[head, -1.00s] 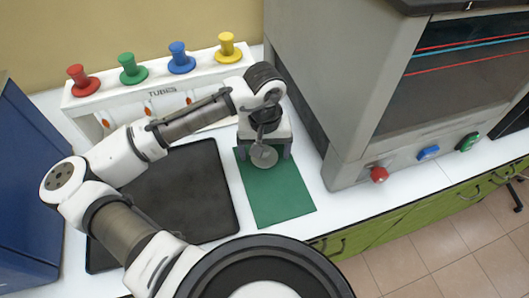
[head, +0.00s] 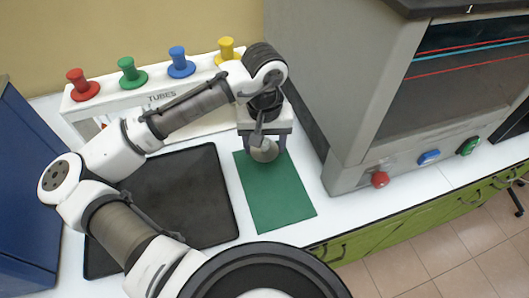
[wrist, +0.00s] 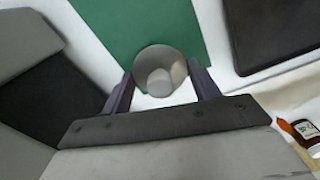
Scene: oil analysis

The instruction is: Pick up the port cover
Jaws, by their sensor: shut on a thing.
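The port cover (head: 264,152) is a round, grey metal disc. It is at the far end of the green mat (head: 275,195) in the head view. My gripper (head: 267,143) points down there, with a finger on each side of the disc. In the wrist view, the port cover (wrist: 160,70) sits between the two dark fingers of my gripper (wrist: 160,72), which are shut on it. The disc appears tilted in the head view. Its gap from the mat cannot be told.
A black tray (head: 180,200) lies left of the mat. Behind stands a white tube rack (head: 120,107) with red, green, blue and yellow knobs. A grey machine (head: 345,120) with coloured buttons rises close on the right. A blue box (head: 25,190) is at far left.

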